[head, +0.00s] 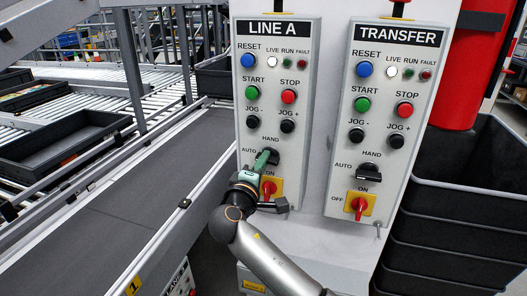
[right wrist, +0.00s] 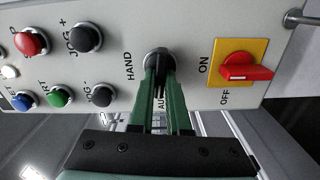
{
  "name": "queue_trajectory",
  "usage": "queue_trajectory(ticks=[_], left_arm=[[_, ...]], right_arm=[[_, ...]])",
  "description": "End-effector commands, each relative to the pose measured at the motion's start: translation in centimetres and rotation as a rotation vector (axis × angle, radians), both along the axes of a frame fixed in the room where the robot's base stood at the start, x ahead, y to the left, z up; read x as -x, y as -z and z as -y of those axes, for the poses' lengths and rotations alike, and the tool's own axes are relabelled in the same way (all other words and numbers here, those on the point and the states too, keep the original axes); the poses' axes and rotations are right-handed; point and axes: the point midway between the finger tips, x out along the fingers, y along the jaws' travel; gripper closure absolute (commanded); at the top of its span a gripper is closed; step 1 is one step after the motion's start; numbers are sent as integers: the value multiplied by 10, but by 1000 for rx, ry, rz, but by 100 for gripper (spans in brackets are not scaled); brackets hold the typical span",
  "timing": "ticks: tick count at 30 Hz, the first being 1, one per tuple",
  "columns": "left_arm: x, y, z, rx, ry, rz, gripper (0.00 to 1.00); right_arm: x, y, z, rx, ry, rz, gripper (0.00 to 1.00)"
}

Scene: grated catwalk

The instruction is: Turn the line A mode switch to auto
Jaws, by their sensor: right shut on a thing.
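The LINE A panel (head: 284,90) stands upright in the middle of the head view. Its black mode switch (head: 273,156) sits below the jog buttons, between the AUTO and HAND labels. My right gripper (head: 264,158) reaches up to it from below, with green fingers shut on the knob. In the right wrist view, the fingers (right wrist: 160,78) close around the switch (right wrist: 157,58). They cover most of the knob and part of the AUTO label, so I cannot tell exactly where it points. My left gripper is not in view.
A red ON/OFF switch on a yellow plate (right wrist: 236,73) sits close beside the fingers. The similar TRANSFER panel (head: 387,110) stands to the right. A conveyor (head: 115,180) runs at left, and black crates (head: 455,185) are stacked at far right.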

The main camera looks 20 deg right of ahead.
Motion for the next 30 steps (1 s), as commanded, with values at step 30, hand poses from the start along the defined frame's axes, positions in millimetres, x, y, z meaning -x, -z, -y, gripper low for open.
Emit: queue_trajectory(ticks=[30], left_arm=[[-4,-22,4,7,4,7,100]], right_arm=[[0,2,-1,114,-1,-78,67]])
